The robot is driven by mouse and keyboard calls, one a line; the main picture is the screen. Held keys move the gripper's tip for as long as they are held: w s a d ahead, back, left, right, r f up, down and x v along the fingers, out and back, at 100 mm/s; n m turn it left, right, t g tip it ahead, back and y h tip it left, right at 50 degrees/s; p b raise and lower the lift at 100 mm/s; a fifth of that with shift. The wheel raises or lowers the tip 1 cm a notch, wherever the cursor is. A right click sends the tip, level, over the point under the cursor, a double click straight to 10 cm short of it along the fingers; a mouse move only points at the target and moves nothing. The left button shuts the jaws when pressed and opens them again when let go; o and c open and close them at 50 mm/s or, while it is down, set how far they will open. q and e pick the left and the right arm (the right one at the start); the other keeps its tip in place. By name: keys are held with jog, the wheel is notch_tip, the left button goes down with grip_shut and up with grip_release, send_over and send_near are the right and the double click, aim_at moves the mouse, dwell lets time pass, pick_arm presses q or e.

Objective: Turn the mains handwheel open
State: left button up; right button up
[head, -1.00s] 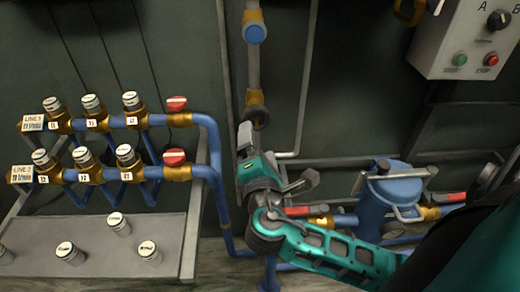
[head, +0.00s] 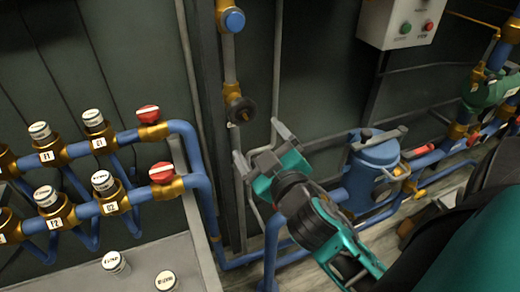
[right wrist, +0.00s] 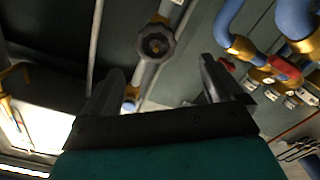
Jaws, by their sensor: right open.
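The mains handwheel is a dark round knob (head: 240,110) on a brass valve in the vertical pipe, near the middle of the head view. It also shows in the right wrist view (right wrist: 156,42), ahead of the fingertips and between their lines. My right gripper (head: 262,148) is open and empty, just below and to the right of the handwheel in the head view. Its two spread fingers also show in the right wrist view (right wrist: 165,80). They are not seen touching the handwheel. My left gripper is in neither view.
Blue pipes with red-handled valves (head: 149,114) and white-capped fittings stand at left, above a grey shelf (head: 178,250). A blue canister (head: 375,160) stands right of the gripper. A control box (head: 400,22) with green and red buttons is at upper right.

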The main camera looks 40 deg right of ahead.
aim_at(244, 115)
jog(key=shift+m, duration=0.5)
jog(key=x, duration=0.9)
jog(key=shift+s+d+r+p, duration=0.1)
jog(key=shift+d+r+p, duration=0.15)
jog(key=shift+p, duration=0.1)
jog(key=shift+a, duration=0.1)
jog(key=c, duration=1)
jog(key=shift+c, duration=0.2)
jog(key=shift+n+p, duration=0.45)
jog(key=shift+n, duration=0.15)
jog(key=o, duration=1)
jog(key=shift+o, duration=0.2)
jog(key=shift+s, duration=0.1)
